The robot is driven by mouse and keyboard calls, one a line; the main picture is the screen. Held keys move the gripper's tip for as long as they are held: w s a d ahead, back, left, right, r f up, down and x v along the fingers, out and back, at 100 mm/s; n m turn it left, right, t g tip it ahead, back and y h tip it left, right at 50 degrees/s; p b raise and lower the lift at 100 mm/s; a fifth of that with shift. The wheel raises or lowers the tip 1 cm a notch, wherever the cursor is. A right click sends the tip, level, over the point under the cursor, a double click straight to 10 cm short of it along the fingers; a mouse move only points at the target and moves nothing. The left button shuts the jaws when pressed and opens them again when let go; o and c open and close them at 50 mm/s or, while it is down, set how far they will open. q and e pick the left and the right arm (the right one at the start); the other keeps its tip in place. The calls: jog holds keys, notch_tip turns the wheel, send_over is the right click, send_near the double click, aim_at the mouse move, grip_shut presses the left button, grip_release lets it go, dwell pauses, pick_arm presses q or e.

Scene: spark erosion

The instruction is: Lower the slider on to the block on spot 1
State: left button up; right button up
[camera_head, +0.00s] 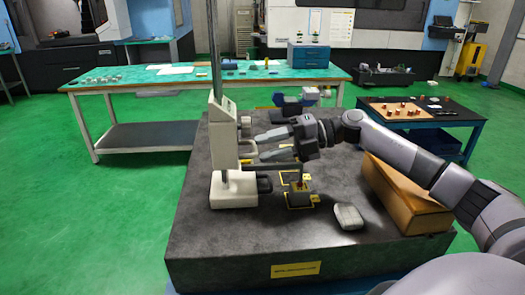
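A height gauge stands upright on the dark stone table (195,235), with a pale base (233,190) and a tall column. Its slider (246,146) is on the column's right side. A thin arm (275,166) reaches right from it, its tip just above or touching a small copper-coloured block (298,184); I cannot tell which. The block stands among yellow-outlined spots; their numbers are too small to read. My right gripper (260,147) points left at the slider, its two fingers visibly apart, one above the other. Whether they touch the slider is unclear. My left gripper is not in view.
A tan box (400,195) lies under my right arm, with a grey rounded object (348,217) in front of it. The stone table's front left is clear. Behind are a green-topped bench (170,82) and a blue side table with small copper pieces (405,110).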

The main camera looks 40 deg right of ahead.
jog(key=b+v, duration=0.1)
jog(key=v, duration=0.4)
jog(key=shift+s, duration=0.1)
dwell(0.4)
